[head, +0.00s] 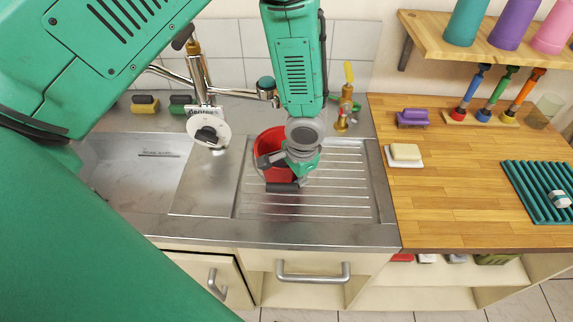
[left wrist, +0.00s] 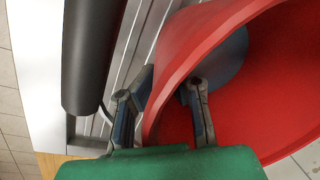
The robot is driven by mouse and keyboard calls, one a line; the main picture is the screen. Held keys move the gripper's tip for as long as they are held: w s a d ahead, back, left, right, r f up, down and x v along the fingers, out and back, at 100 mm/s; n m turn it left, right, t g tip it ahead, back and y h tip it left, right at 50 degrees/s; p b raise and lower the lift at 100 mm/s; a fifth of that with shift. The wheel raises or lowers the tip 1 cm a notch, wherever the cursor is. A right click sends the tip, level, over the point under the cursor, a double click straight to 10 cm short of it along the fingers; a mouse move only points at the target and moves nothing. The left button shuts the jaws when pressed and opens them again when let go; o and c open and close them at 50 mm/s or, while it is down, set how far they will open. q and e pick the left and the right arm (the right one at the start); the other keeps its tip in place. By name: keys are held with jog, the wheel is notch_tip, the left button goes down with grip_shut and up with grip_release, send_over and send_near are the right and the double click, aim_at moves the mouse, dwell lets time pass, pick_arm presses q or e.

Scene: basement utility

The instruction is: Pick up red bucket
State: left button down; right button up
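The red bucket (head: 270,143) stands on the ribbed metal drainboard right of the sink basin, partly hidden behind my left gripper. A dark cylinder (head: 282,187), apparently the bucket's handle grip, hangs at its near side; it also shows in the left wrist view (left wrist: 92,50). My left gripper (head: 284,168) is down at the bucket's rim. In the left wrist view, its fingers (left wrist: 165,98) straddle the red wall (left wrist: 152,115), one outside and one inside. A gap shows between the inner finger and the wall. A blue-grey shape shows inside the bucket. My right gripper is not in view.
A brass valve (head: 345,105) stands behind right. The wooden counter (head: 450,205) holds a soap (head: 404,152), a purple brush (head: 412,118) and a teal rack (head: 540,190).

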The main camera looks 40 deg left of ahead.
pick_arm(q)
jog(key=shift+s+a+f, duration=0.1)
jog(key=shift+a, duration=0.35)
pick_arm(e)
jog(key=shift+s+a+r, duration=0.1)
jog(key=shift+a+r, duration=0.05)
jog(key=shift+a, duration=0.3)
